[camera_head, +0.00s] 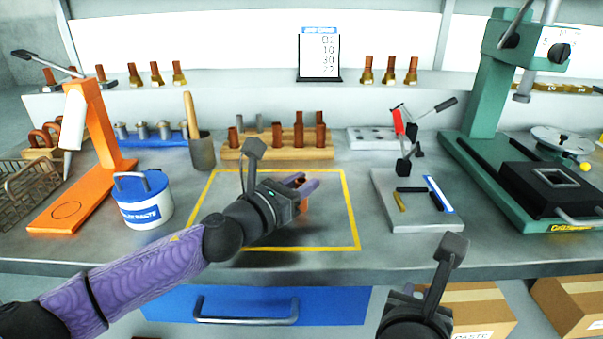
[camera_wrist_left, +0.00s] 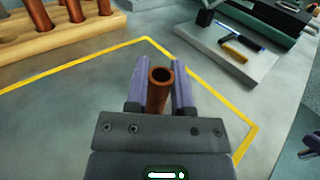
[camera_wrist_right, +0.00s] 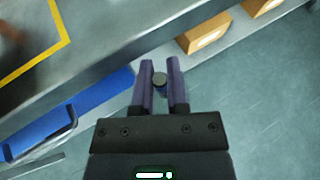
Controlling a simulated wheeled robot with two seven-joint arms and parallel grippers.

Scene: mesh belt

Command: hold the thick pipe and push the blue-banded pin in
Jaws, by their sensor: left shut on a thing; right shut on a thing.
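My left gripper (camera_head: 304,188) is over the yellow-outlined area of the bench, shut on a copper-brown thick pipe (camera_wrist_left: 158,90). In the left wrist view the pipe's open round end shows between the purple fingers (camera_wrist_left: 157,88). In the head view most of the pipe is hidden by the gripper. My right gripper (camera_wrist_right: 160,85) is in front of the bench edge, shut on a thin grey pin (camera_wrist_right: 160,79). Only the pin's round end shows clearly; no blue band can be made out. The pin and pipe are well apart.
A wooden rack (camera_head: 277,153) with several copper pipes stands behind the yellow outline (camera_head: 353,215). A blue-and-white tub (camera_head: 145,208) and orange press (camera_head: 95,150) are at left. A grey fixture plate (camera_head: 415,215) and green press (camera_head: 482,90) are at right. Bench inside the outline is mostly clear.

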